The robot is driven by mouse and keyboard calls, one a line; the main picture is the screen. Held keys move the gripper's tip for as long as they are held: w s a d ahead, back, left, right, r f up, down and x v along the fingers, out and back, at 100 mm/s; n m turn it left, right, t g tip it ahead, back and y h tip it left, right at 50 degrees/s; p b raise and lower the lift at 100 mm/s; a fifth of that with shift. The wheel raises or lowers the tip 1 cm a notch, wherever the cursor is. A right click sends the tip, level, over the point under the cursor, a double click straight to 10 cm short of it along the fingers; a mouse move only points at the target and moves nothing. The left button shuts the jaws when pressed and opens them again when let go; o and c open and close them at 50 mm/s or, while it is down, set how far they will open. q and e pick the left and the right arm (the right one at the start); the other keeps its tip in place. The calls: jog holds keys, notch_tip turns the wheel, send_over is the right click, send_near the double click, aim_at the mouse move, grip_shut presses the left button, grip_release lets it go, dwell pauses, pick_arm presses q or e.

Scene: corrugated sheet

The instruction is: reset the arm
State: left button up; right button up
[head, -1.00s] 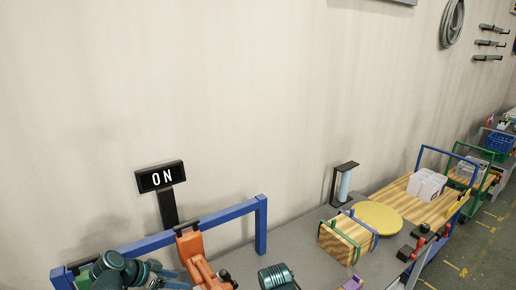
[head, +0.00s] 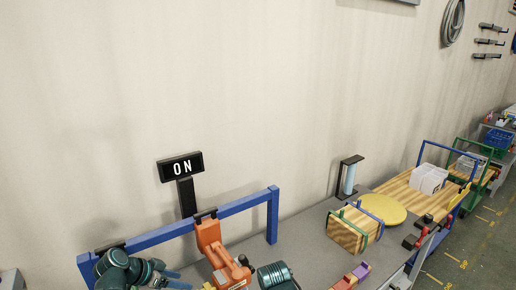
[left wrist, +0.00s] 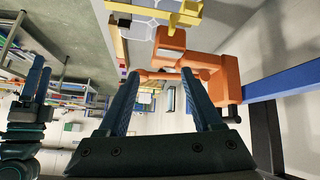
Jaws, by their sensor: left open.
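An orange jointed arm (head: 212,240) stands on the grey bench by the blue rail frame; it also shows in the left wrist view (left wrist: 228,80).
The blue rail (head: 240,205) runs along the wall behind the orange arm. A teal ribbed cylinder (head: 274,275) is to its right. A wooden crate (head: 350,235), yellow disc (head: 383,209) and blue cylinder on a black stand (head: 350,180) are farther right. Floor lies right of the bench.

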pick_arm(q)
jog(key=s+d+f+n+g+y+b, duration=0.2)
jog(key=s+d+f+y+b, duration=0.2)
jog(key=d+f, duration=0.4)
jog(key=s+d+f+n+g+y+b, duration=0.2)
jog(key=s+d+f+b, duration=0.4)
jog(key=d, duration=0.4)
jog(key=shift+s+f+g+y, duration=0.8)
jog(key=shift+s+f+y, duration=0.1)
